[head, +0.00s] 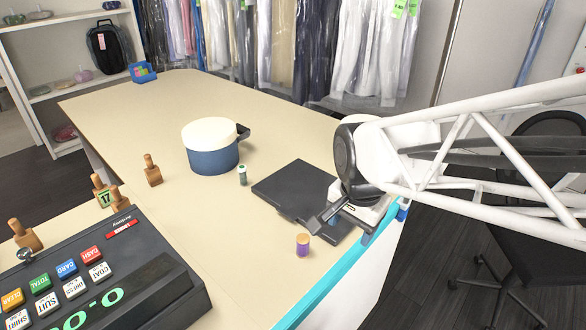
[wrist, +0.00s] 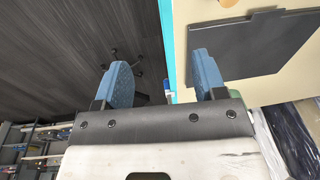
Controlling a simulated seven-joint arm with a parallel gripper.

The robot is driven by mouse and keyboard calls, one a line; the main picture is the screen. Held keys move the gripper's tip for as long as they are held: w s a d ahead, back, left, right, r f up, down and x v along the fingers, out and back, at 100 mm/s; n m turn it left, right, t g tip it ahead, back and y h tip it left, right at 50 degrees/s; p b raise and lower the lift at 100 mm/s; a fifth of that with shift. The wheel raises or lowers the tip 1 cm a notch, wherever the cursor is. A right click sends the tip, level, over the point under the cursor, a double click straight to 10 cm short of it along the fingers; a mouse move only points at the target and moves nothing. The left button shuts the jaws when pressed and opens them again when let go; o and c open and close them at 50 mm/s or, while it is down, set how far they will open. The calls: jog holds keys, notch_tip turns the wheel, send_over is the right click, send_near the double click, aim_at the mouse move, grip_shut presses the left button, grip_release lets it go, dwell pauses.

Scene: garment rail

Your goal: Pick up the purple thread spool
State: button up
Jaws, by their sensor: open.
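The purple thread spool (head: 303,246) stands upright on the cream counter near its front edge, with pale wooden ends and purple thread. In the wrist view a small brownish piece at the top edge (wrist: 228,3) may be the same spool, mostly cut off. My gripper (head: 334,218) is over the front edge of the dark flat board, to the right of the spool and apart from it. In the wrist view its two blue-padded fingers (wrist: 162,72) are spread wide with nothing between them.
The dark board (head: 285,188) lies behind the spool. A green spool (head: 243,175) and a blue pot (head: 212,150) stand farther back. A cash register (head: 140,270) is at front left. The counter (head: 235,240) left of the spool is clear. Bagged garments (head: 310,45) hang behind.

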aim_at(303, 238)
jog(key=w+a+f+m, duration=0.3)
jog(key=a+m, duration=0.1)
jog(key=w+a+f+m+g, duration=0.1)
jog(key=w+a+f+m, duration=0.2)
jog(key=w+m, duration=0.1)
jog(key=shift+w+a+f, duration=0.1)
jog(key=shift+a+f, duration=0.3)
jog(key=shift+w+a+f+m, duration=0.25)
jog(key=shift+a+f+m, duration=0.1)
jog(key=shift+m, duration=0.25)
jog(key=shift+f, duration=0.1)
jog(key=shift+f, duration=1.2)
jog(key=shift+f, duration=0.1)
jog(key=shift+w+f, duration=0.15)
jog(key=shift+f, duration=2.4)
jog(key=shift+c, duration=0.3)
jog(key=c, duration=0.9)
